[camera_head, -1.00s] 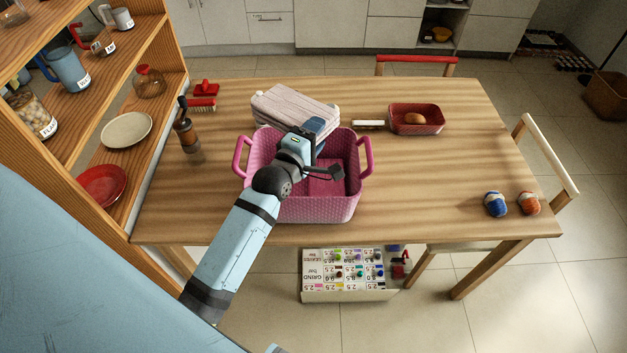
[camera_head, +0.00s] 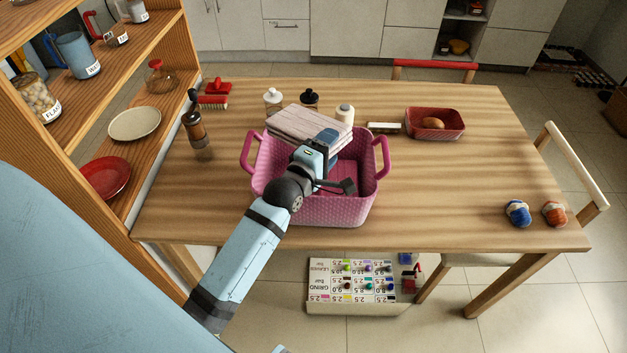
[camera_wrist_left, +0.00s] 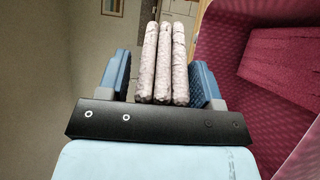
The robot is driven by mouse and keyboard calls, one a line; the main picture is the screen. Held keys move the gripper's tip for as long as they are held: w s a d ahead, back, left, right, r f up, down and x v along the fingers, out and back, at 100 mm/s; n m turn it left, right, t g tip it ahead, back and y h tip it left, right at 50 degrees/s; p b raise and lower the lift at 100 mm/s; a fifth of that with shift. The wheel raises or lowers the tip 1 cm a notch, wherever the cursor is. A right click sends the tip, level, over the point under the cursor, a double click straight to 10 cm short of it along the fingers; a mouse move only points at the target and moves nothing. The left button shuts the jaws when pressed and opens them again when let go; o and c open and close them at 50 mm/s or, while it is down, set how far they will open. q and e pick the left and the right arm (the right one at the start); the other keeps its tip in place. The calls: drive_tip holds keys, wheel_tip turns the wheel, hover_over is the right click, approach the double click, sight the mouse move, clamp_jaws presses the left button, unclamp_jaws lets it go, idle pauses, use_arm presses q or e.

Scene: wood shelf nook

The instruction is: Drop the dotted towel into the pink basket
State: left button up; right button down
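The dotted towel (camera_head: 300,124) is a folded, pale greyish-pink bundle with faint mottling. In the head view it is over the far rim of the pink basket (camera_head: 330,211). My left gripper (camera_head: 321,145) is over the basket and shut on the towel's near edge. In the left wrist view the towel's folded layers (camera_wrist_left: 163,62) stand between the two blue fingers, and the basket's wall (camera_wrist_left: 226,45) rises at the right. The towel hides part of the far rim. My right gripper is not in view.
Bottles (camera_head: 273,100) stand behind the towel. A red tray (camera_head: 436,124) holds a brown item at the back right. A pepper mill (camera_head: 196,130) stands left of the basket, near the wooden shelf (camera_head: 150,165).

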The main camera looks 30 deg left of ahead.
use_arm(q)
drive_tip(key=shift+o, duration=1.2)
drive_tip(key=shift+s+f, duration=0.1)
drive_tip(key=shift+s, duration=0.1)
drive_tip(key=s+b, duration=0.1)
drive_tip(key=s, duration=1.2)
drive_tip(key=shift+s, duration=0.25)
